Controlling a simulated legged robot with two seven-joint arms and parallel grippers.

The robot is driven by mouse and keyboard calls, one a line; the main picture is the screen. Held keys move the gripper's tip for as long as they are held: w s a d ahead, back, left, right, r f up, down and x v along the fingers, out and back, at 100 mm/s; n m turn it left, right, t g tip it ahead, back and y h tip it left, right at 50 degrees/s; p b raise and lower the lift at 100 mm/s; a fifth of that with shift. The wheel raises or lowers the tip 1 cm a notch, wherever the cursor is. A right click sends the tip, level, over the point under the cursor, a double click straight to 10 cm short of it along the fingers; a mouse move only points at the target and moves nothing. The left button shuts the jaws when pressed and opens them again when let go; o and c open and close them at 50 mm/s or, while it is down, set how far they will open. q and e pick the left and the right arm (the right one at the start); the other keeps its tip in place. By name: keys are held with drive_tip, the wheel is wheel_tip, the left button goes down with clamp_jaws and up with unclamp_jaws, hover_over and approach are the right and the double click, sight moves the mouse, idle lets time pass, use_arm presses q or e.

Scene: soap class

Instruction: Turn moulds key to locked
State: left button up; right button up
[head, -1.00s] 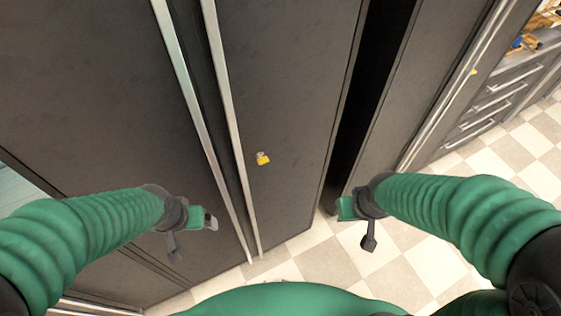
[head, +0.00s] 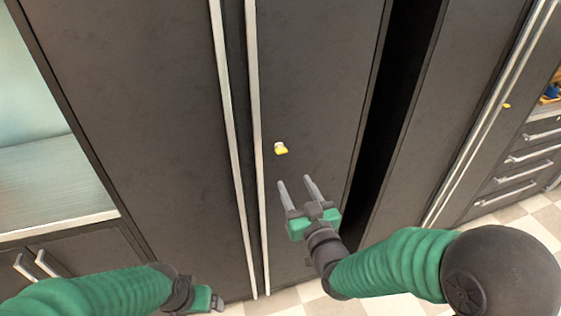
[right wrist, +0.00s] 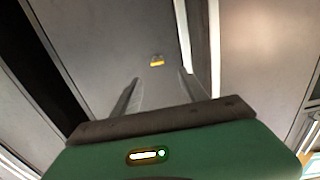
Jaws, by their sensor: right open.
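A small yellow key (head: 281,149) sits in a dark grey cabinet door (head: 310,80), near the door's long pale handle. It also shows in the right wrist view (right wrist: 156,61), ahead of and between the fingers. My right gripper (head: 296,182) is open and empty, a short way below the key, with its fingers pointing up toward it and not touching. It also shows in the right wrist view (right wrist: 158,88). My left gripper (head: 214,301) is low at the bottom of the head view; its fingers are too small to judge.
A second yellow key (head: 506,105) sits on another dark cabinet at the right, beside drawers (head: 530,155). A dark gap (head: 400,100) lies right of the door. An open pale shelf (head: 55,190) is at the left. Checkered floor (head: 505,212) shows below.

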drive_tip(key=x, duration=0.8)
drive_tip(key=d+x, duration=0.1)
drive_tip(key=x, duration=0.3)
drive_tip(key=shift+w+p, duration=0.3)
drive_tip(key=shift+p, duration=0.1)
drive_tip(key=shift+a+r, duration=0.1)
drive_tip(key=shift+a, duration=0.4)
drive_tip(key=shift+d, duration=0.3)
drive_tip(key=c, duration=0.8)
clamp_jaws()
drive_tip(key=shift+a, duration=0.1)
